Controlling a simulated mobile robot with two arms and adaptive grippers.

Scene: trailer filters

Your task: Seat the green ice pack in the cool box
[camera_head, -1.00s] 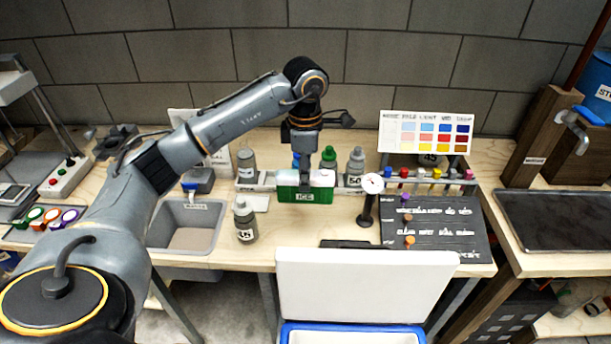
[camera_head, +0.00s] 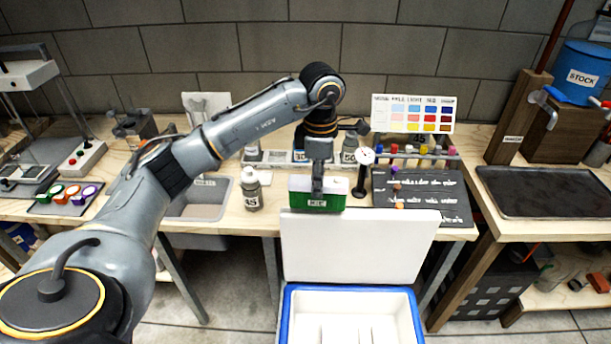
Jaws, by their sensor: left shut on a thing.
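The green ice pack (camera_head: 317,201) has a white upper part and a label on its front. My left gripper (camera_head: 317,183) is shut on its top and holds it upright near the table's front edge, just above and behind the cool box lid as seen here. The cool box (camera_head: 287,318) is white inside with a blue rim and stands low in front of the table, partly cut off by the lower picture edge. Its white lid (camera_head: 360,247) is open, standing up at the back. Upright dividers show on the box floor. My right gripper is not in view.
A grey bottle (camera_head: 251,190) stands left of the ice pack, by a grey sink bin (camera_head: 200,200). A gauge on a stand (camera_head: 363,172) and a dark board (camera_head: 425,197) are to the right. More bottles stand behind my gripper.

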